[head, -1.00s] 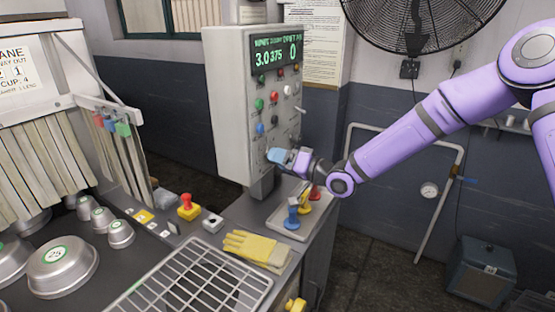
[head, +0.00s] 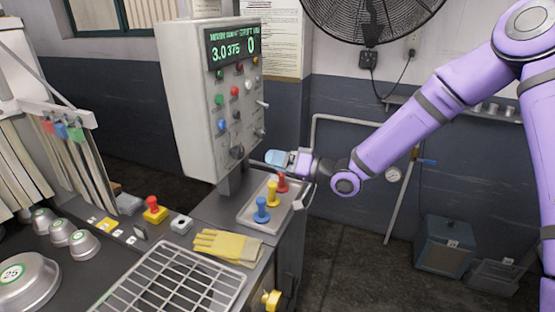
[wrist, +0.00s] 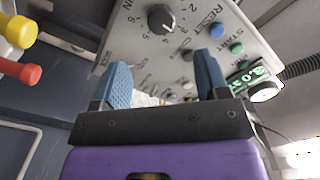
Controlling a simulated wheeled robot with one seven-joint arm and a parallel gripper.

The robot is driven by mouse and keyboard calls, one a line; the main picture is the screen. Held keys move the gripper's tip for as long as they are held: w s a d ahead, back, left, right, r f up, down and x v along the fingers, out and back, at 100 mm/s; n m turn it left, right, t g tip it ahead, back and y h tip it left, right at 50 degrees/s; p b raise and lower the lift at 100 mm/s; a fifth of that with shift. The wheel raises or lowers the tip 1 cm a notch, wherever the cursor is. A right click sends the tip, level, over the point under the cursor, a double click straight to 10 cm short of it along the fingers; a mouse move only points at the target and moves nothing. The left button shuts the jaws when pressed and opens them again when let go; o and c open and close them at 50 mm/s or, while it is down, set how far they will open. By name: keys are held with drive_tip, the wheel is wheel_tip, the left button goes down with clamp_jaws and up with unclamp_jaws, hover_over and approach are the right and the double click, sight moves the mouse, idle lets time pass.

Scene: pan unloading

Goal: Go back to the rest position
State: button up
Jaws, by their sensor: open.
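My gripper (head: 268,158) is at the end of my purple arm, to the right of the lower part of the control panel (head: 185,100) in the head view. In the wrist view its two blue fingers (wrist: 165,88) are spread apart with nothing between them. The panel face (wrist: 135,40) is beyond the fingertips, with a black knob (wrist: 162,18), a blue reset button (wrist: 216,30) and a green start button (wrist: 236,48). The panel's green display (head: 232,46) reads 3.0, 375 and 0.
A tray (head: 248,214) with blue, yellow and red knobbed pieces sits below my gripper. Yellow gloves (head: 226,246), a wire rack (head: 165,285) and a red emergency button (head: 152,204) are on the counter. A fan (head: 372,15) hangs at the back. Floor shows at right.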

drive_tip(key=s+d+r+m+t+h, duration=0.1)
drive_tip(key=s+d+r+h, duration=0.1)
drive_tip(key=d+r+h, duration=0.45)
drive_tip(key=s+d+r+t+h, duration=0.15)
drive_tip(key=d+h, duration=0.25)
drive_tip(key=d, duration=0.6)
drive_tip(key=s+d+r+m+t+h, duration=0.1)
drive_tip(key=s+d+r+h, duration=0.2)
drive_tip(key=d+r+h, duration=0.35)
drive_tip(key=s+d+r+m+g, duration=0.1)
drive_tip(key=s+d, duration=0.4)
drive_tip(key=s, duration=0.7)
drive_tip(key=s+d+r+m+g, duration=0.2)
drive_tip(key=s+d, duration=0.4)
drive_tip(key=s, duration=0.7)
drive_tip(key=shift+s+d+r+g, duration=0.2)
drive_tip(key=shift+r+g, duration=0.35)
drive_tip(key=shift+r, duration=0.2)
drive_tip(key=shift+w, duration=0.1)
